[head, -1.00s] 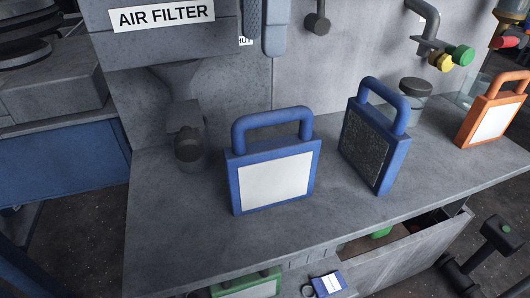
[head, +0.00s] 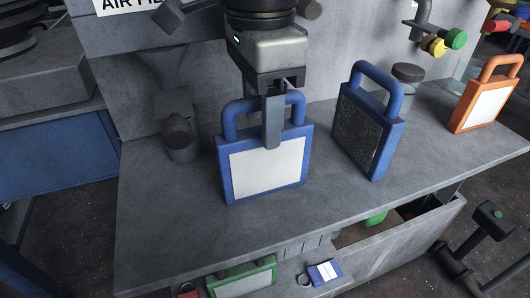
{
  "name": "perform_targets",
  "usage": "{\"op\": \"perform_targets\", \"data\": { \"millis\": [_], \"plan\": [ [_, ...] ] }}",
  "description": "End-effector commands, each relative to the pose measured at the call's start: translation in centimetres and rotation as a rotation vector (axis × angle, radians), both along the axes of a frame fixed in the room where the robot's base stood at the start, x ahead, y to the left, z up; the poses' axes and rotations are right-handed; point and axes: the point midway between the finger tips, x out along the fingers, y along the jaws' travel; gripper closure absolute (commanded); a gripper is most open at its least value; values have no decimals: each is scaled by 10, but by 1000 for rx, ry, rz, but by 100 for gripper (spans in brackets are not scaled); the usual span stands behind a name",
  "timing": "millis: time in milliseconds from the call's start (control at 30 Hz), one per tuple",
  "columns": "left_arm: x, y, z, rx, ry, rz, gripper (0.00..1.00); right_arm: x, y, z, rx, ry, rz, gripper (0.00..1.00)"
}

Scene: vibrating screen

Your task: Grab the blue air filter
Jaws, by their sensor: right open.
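A blue air filter with a clean white panel (head: 262,172) stands upright on the grey bench, its looped handle on top. A second blue-framed filter with a dark, dirty-looking panel (head: 362,133) stands to its right. My right gripper (head: 283,112) points down at the white-panelled filter's handle. One finger hangs in front of the handle and hides part of it; the other finger is mostly hidden. The gripper is open, and I cannot tell whether it touches the handle. My left gripper is not in view.
The grey bench (head: 190,227) is clear at the front left. An orange filter (head: 487,98) stands at the far right. A dark-lidded jar (head: 407,78) is behind the dirty filter. A green filter (head: 241,277) lies below the bench edge, near an open drawer (head: 408,240).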

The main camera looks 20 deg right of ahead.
Motion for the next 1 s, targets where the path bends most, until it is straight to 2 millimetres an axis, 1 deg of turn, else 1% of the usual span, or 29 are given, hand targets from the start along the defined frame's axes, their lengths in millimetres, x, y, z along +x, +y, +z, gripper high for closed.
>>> {"op": "perform_targets", "data": {
  "millis": [33, 167, 433, 467, 500, 567, 600, 633, 1000],
  "plan": [
    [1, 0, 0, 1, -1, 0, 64, -1, 0, -7, -1, 1, 0, 51],
    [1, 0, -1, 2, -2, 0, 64, 0, -1, -20, -1, 0, 1, 51],
    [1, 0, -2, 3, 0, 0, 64, 0, 0, -23, 1, -1, 1, 51],
    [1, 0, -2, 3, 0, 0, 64, 0, 0, -23, 1, -1, 1, 59],
    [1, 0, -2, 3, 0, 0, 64, 0, 0, -23, 1, -1, 1, 70],
    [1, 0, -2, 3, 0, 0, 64, 0, 0, -23, 1, -1, 1, 87],
    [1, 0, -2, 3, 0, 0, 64, 0, 0, -23, 1, -1, 1, 98],
    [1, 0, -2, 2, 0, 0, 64, 0, 0, -23, 1, -1, 1, 100],
    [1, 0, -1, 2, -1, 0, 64, 0, 0, -19, 1, -3, 0, 100]
  ]
}}
